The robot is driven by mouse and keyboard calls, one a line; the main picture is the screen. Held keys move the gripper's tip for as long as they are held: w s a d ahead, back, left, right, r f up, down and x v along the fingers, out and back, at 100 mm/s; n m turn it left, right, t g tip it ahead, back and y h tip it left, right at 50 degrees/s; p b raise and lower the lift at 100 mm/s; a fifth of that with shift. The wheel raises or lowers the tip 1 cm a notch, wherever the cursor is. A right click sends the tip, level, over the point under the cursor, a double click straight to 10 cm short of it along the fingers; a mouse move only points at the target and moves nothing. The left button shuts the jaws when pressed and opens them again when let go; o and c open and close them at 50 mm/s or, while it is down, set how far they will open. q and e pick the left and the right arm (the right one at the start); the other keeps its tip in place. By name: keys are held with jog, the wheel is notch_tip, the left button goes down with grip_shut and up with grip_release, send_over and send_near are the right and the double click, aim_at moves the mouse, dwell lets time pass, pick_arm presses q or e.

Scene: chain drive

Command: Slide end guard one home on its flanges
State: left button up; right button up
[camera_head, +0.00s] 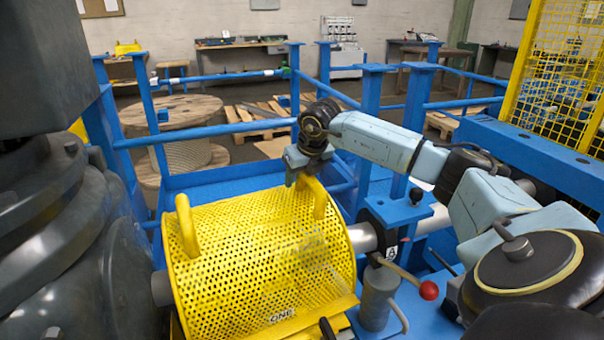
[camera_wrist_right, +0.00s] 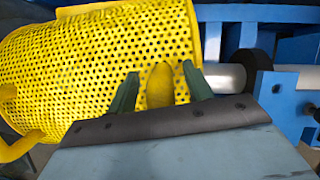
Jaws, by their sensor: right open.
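End guard one (camera_head: 262,262) is a yellow perforated half-cylinder cover with two loop handles, lying over a grey shaft (camera_head: 362,237) in the head view. It fills the upper left of the right wrist view (camera_wrist_right: 95,60). My right gripper (camera_head: 300,180) is at the guard's right handle (camera_head: 320,198). In the right wrist view its two green fingers (camera_wrist_right: 160,90) are apart, one on each side of the yellow handle (camera_wrist_right: 160,86). Whether they touch it cannot be told. The guard's flanges are mostly hidden. My left gripper is not in view.
Blue frame posts and rails (camera_head: 225,132) surround the guard. A red-knobbed lever (camera_head: 428,290) and a grey cylinder (camera_head: 378,298) stand at its lower right. A wooden cable reel (camera_head: 172,115) and a yellow mesh fence (camera_head: 556,65) are farther back.

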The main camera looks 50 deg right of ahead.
grip_shut()
dwell(1.3)
